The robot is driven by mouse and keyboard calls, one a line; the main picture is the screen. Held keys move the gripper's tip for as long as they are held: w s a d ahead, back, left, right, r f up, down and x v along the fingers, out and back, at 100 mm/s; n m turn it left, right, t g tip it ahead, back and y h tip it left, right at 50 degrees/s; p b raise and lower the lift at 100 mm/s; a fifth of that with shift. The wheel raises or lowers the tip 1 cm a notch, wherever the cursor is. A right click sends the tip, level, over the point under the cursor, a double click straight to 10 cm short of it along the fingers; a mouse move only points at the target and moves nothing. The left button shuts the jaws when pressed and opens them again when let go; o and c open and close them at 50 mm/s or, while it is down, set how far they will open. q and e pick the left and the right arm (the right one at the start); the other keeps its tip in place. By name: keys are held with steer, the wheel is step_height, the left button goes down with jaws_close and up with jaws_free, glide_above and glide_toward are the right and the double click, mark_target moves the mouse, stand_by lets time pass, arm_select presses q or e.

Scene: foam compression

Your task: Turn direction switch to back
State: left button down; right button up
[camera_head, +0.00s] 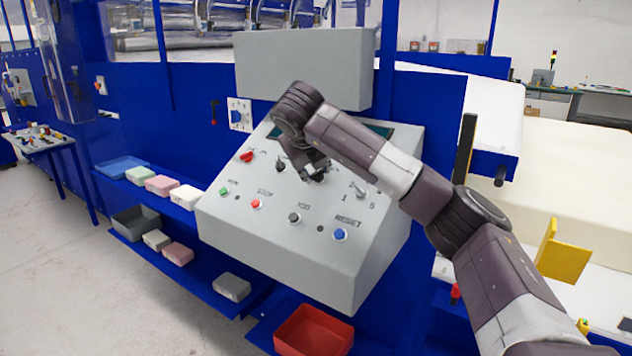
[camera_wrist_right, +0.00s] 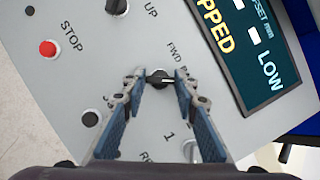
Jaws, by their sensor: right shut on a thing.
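The direction switch (camera_wrist_right: 160,79) is a small black rotary knob on the sloped grey control panel (camera_head: 270,235). In the right wrist view it sits below the "FWD" lettering, between my two fingertips. My right gripper (camera_wrist_right: 160,80) is shut on it, with a blue-grey finger on each side. In the head view my right gripper (camera_head: 315,172) reaches down onto the upper middle of the panel and largely hides the switch. The other position label is partly covered by a finger. My left gripper is in neither view.
Close by on the panel are a black selector (camera_head: 281,165), a red knob (camera_head: 247,156), a lever switch (camera_head: 362,190) and a blue reset button (camera_head: 340,234). The display (camera_wrist_right: 245,45) lies beside the switch. A red bin (camera_head: 314,331) is below the panel; foam blocks lie on shelves at left.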

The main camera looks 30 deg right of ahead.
steer(key=shift+m+h+b, duration=0.3)
steer(key=shift+m+b, duration=0.25)
steer(key=shift+m, duration=0.25)
steer(key=o, duration=1.2)
steer(key=shift+c, duration=0.2)
steer(key=shift+a, duration=0.1)
steer(key=v, duration=1.2)
steer(key=shift+w, duration=0.1)
